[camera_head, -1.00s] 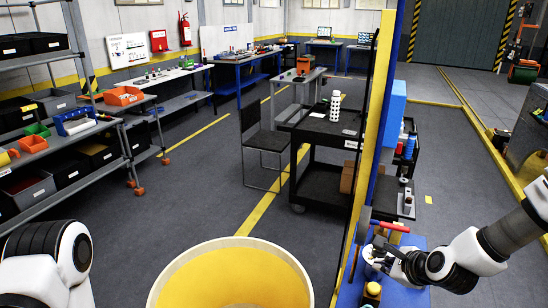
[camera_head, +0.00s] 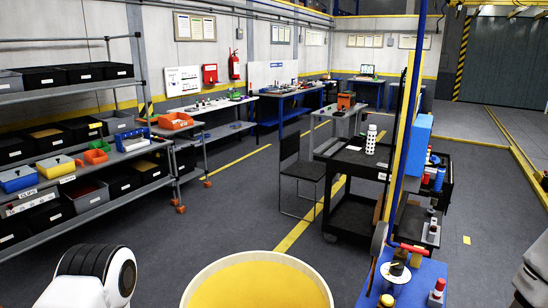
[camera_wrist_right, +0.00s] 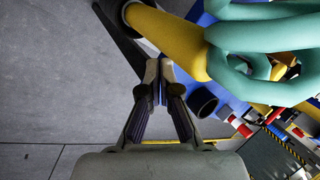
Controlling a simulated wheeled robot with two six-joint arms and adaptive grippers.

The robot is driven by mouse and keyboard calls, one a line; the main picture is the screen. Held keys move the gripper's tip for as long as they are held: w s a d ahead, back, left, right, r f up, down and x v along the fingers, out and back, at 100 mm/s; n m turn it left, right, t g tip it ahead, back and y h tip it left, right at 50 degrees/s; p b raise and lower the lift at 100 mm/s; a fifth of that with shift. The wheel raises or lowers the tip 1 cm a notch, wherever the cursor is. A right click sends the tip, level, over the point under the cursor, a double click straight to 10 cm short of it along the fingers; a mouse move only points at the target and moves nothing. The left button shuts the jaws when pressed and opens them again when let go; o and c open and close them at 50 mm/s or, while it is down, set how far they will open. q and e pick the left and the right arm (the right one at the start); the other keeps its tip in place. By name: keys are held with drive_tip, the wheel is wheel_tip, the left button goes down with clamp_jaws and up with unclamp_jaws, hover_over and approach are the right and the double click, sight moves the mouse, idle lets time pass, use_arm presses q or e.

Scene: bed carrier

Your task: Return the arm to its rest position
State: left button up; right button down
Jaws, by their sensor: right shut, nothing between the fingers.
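My right gripper (camera_wrist_right: 160,80) shows in the right wrist view with its two fingers together and nothing between them. A yellow cylinder-like thing (camera_wrist_right: 165,35) lies just beyond the fingertips in that view; I cannot tell if they touch. In the head view, only a dark part of my right arm (camera_head: 534,275) shows at the lower right edge, and its gripper is out of frame. My white and black left arm (camera_head: 92,275) shows at the lower left, with its gripper out of frame.
A blue work surface (camera_head: 420,285) with small tools stands at lower right. A yellow bin with a pale rim (camera_head: 258,285) is at bottom centre. A black cart (camera_head: 350,215), a chair (camera_head: 300,175) and shelves (camera_head: 75,205) stand around open grey floor. Thick teal loops (camera_wrist_right: 265,45) crowd the wrist view's upper right.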

use_arm(q)
drive_tip(key=f+b, duration=0.5)
drive_tip(key=b, duration=0.1)
drive_tip(key=shift+s+f, duration=0.25)
drive_tip(key=shift+f, duration=0.15)
use_arm(e)
drive_tip(key=s+a+f+n+g, duration=0.2)
drive_tip(key=s+f+n, duration=0.5)
drive_tip(key=s+f, duration=0.2)
drive_tip(key=s+a+f+n+g+h, duration=0.1)
drive_tip(key=s+a+f+n+g, duration=0.1)
drive_tip(key=s+f+n, duration=0.6)
drive_tip(key=s+g, duration=0.1)
drive_tip(key=s, duration=0.2)
drive_tip(key=shift+s+a+f, duration=0.15)
drive_tip(key=shift+a+f, duration=0.15)
drive_tip(key=shift+f, duration=0.1)
use_arm(q)
drive_tip(key=shift+s, duration=0.1)
drive_tip(key=shift+d, duration=0.1)
